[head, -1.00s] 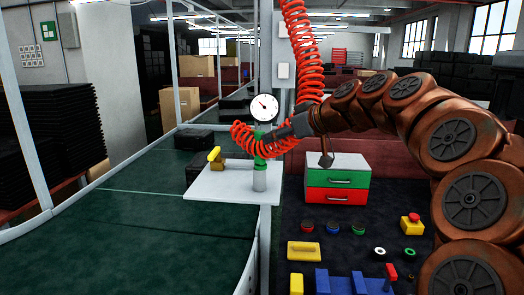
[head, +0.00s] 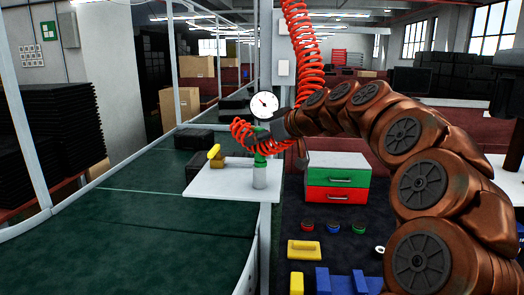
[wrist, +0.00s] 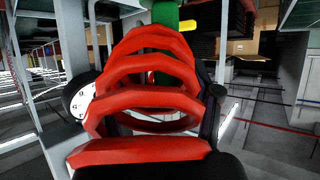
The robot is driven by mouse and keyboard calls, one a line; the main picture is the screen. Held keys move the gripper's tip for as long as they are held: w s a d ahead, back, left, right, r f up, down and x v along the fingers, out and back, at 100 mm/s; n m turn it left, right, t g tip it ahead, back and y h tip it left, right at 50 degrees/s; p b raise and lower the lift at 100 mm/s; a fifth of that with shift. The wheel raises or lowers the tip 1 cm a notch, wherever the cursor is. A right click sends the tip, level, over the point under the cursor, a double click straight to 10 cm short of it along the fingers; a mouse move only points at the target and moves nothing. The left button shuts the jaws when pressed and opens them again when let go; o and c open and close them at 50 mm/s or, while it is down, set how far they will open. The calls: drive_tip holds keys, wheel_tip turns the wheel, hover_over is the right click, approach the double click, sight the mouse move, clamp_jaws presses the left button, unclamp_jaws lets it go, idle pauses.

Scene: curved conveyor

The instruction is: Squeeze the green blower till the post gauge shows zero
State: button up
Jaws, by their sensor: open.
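The green blower (head: 260,158) stands upright on a pale grey cylinder on the white board. The round white post gauge (head: 264,105) is just above it; its dark needle points to the upper left, and its numbers are too small to read. My gripper (head: 270,132) is open at the blower's upper part, partly hidden by the red coiled hose. In the wrist view the green blower (wrist: 165,14) shows at the top, behind red coils (wrist: 150,100) that cover much of my gripper's front. Whether the fingers touch the blower cannot be told.
The red coiled hose (head: 300,50) hangs from above and loops left around the blower. A green-and-red drawer box (head: 338,178) stands right. The green conveyor (head: 120,235) is clear in front.

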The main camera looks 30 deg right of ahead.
drive_tip(key=shift+c, duration=0.4)
drive_tip(key=c, duration=0.8)
drive_tip(key=shift+r+p, duration=1.35)
drive_tip(key=shift+r, duration=2.95)
